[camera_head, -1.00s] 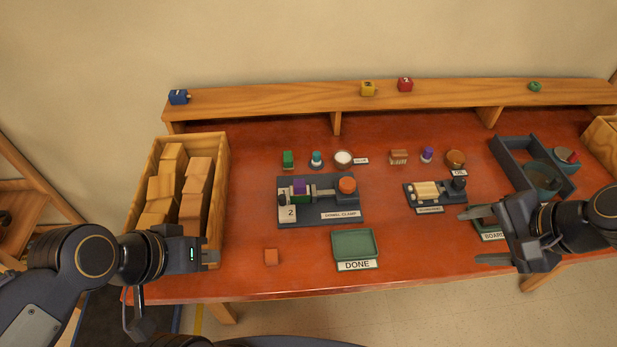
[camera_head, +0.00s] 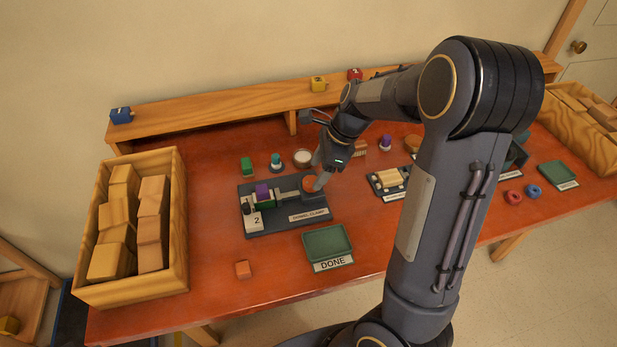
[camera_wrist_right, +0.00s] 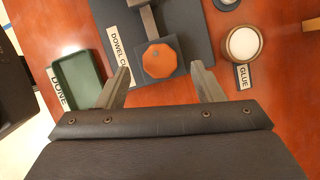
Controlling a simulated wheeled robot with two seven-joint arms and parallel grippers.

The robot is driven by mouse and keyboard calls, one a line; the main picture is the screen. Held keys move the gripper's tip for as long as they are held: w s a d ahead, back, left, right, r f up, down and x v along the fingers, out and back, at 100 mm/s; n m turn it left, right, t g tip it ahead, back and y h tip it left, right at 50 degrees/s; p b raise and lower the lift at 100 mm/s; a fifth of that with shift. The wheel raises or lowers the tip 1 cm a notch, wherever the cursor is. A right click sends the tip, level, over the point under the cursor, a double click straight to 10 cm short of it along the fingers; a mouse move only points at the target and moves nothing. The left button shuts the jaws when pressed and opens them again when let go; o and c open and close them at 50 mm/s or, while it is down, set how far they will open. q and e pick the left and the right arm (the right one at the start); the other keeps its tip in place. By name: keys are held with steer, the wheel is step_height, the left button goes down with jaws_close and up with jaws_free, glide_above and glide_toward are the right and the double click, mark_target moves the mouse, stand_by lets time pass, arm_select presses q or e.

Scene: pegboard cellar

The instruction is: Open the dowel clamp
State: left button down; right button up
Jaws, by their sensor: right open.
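The dowel clamp (camera_head: 276,226) is a dark grey-blue plate on the red-brown table, labelled DOWEL CLAMP and tagged 2. A purple block (camera_head: 262,191) and a green block (camera_head: 266,202) sit at its left part, beside a pale metal bar. An orange knob (camera_head: 310,183) tops its right end; in the right wrist view the knob (camera_wrist_right: 160,61) is octagonal on a dark square block. My right gripper (camera_head: 321,180) is at the knob in the head view. In the wrist view its open fingers (camera_wrist_right: 161,80) straddle the knob's near side, with gaps on both sides. My left gripper is out of view.
A green DONE tray (camera_head: 327,258) lies in front of the clamp. A white glue pot (camera_head: 302,157) stands behind the clamp. A crate of wooden blocks (camera_head: 179,252) fills the left end. My right arm hides part of the right side.

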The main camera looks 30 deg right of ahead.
mark_target(312, 181)
steer(key=shift+x, duration=1.8)
